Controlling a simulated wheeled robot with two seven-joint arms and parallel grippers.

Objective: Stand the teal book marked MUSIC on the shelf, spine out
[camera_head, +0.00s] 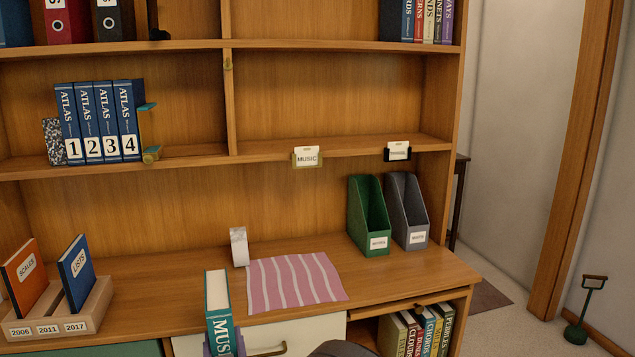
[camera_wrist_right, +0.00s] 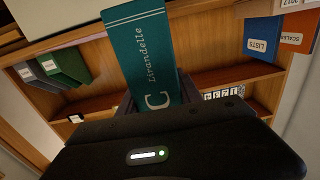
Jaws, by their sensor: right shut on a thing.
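The teal book marked MUSIC (camera_head: 219,294) is upright at the bottom middle of the head view, in front of the desk, its lettered spine facing me. My right gripper is shut on its lower part; in the right wrist view the gripper (camera_wrist_right: 157,100) has the book (camera_wrist_right: 150,55) between its fingers, with "Lirandelle" on the spine. The shelf (camera_head: 340,147) behind carries a MUSIC label (camera_head: 306,157) on its front edge, and the bay above that label is empty. My left gripper is in neither view.
A second label (camera_head: 398,151) is right of the MUSIC one. ATLAS volumes (camera_head: 98,122) stand left of the divider (camera_head: 229,110). Below, the desk holds a striped cloth (camera_head: 295,281), a green file holder (camera_head: 367,217), a grey one (camera_head: 407,211) and a wooden book rack (camera_head: 80,312).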

